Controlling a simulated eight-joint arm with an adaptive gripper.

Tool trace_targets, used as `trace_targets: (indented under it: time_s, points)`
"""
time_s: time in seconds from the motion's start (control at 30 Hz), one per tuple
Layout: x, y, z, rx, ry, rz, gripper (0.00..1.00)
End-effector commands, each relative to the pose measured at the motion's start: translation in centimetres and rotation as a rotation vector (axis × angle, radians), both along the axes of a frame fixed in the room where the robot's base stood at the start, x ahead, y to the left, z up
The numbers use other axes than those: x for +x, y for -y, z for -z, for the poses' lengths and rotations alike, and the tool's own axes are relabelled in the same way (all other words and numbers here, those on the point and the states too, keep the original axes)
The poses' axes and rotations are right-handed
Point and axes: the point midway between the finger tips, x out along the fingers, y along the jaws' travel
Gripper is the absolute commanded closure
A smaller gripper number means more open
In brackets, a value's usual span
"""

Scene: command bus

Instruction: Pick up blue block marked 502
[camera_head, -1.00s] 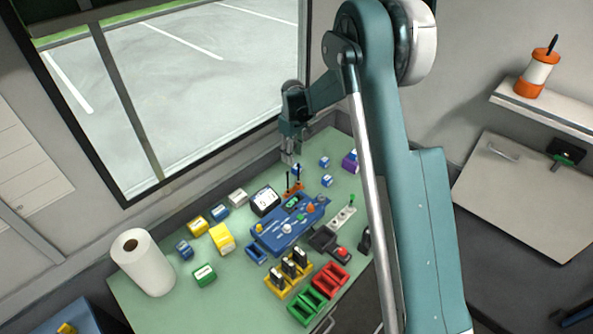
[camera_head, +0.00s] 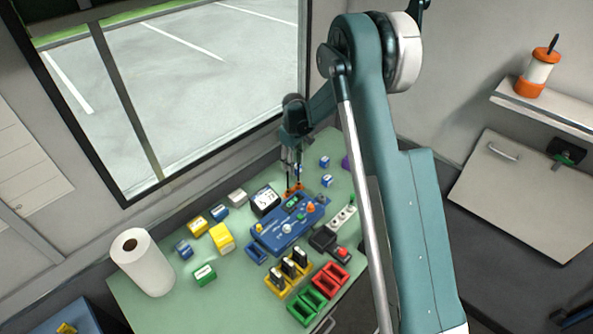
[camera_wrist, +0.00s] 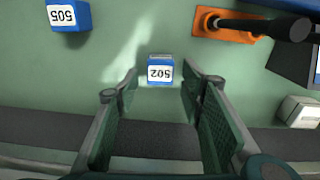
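The blue block marked 502 (camera_wrist: 160,71) sits on the green tabletop in the wrist view, its white label upside down. My gripper (camera_wrist: 160,86) is open, with one dark green finger on each side at the block's near end. Nothing is held, and a gap shows between each finger and the block. In the head view my gripper (camera_head: 292,170) hangs low at the window side of the table, by the orange-based stand. The 502 label cannot be read in that view, and my gripper covers part of that area.
A blue block marked 505 (camera_wrist: 69,15) lies to the left in the wrist view. An orange base with a black lever (camera_wrist: 228,24) stands to the right, and a pale block (camera_wrist: 299,111) lies lower right. The dark table edge runs close below the fingers.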

Motion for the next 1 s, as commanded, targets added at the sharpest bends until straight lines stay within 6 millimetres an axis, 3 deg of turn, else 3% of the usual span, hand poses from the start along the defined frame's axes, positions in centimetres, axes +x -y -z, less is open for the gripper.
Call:
trace_targets:
  time_s: [0.2, 0.77, 1.0]
  points:
    - [0.0, 0.0, 1.6, 0.000, 0.000, 0.000, 0.61]
    - [0.0, 0.0, 1.7, 0.000, 0.000, 0.000, 0.61]
    - [0.0, 0.0, 1.7, 0.000, 0.000, 0.000, 0.90]
